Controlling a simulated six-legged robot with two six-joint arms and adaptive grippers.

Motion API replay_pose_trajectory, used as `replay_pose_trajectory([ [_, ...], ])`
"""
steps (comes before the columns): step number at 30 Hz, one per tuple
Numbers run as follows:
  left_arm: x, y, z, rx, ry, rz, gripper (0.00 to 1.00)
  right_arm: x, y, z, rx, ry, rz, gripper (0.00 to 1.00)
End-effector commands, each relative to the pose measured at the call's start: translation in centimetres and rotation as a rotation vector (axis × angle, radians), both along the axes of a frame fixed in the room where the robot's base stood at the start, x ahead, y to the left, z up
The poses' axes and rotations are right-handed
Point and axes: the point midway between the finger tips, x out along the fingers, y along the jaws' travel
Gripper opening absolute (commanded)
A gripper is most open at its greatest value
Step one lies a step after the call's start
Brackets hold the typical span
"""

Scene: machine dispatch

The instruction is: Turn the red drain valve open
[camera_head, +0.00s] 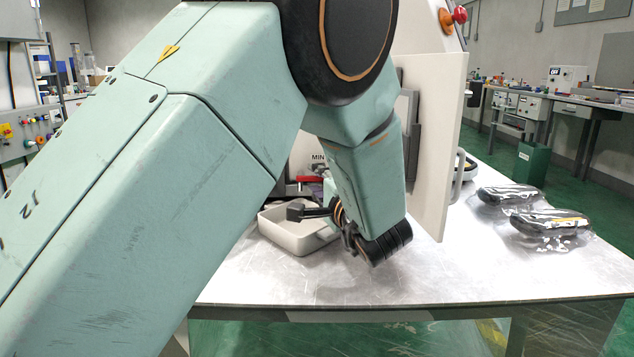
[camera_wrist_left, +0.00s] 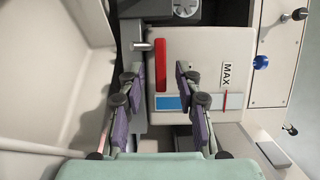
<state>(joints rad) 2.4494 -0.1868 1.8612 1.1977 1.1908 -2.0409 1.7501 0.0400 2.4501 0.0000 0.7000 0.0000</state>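The red drain valve handle (camera_wrist_left: 161,65) shows in the left wrist view as an upright red bar beside a grey metal stub (camera_wrist_left: 142,45). In the head view the red handle (camera_head: 309,179) shows small, just left of my forearm. My left gripper (camera_wrist_left: 160,72) is open, its two fingers apart on either side of the handle in the wrist picture. No contact shows, and the depth between fingertips and handle is hard to judge. In the head view my left gripper (camera_head: 322,211) is partly hidden by my wrist. My right gripper is not in view.
A pale tray (camera_head: 292,239) stands below the valve on the metal table (camera_head: 420,270). The machine's open white door (camera_head: 440,130) stands right of my forearm. Two wrapped dark items (camera_head: 550,224) lie at the right. A panel marked MAX (camera_wrist_left: 207,75) is beside the handle.

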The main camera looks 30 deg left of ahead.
Motion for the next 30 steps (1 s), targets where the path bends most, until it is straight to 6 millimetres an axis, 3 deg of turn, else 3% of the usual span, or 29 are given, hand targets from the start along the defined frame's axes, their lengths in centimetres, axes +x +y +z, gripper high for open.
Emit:
replay_pose_trajectory([
  [13, 0.1, 0.1, 0.0, 0.0, 0.0, 0.0, 0.0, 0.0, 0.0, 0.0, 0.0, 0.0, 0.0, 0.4],
  [23, 0.1, 0.3, 0.0, -0.002, -0.001, 0.0, 0.0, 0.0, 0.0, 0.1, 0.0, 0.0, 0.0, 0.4],
  [30, 0.1, 0.3, 0.4, -0.032, -0.019, 0.0, 0.0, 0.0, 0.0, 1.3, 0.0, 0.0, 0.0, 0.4],
])
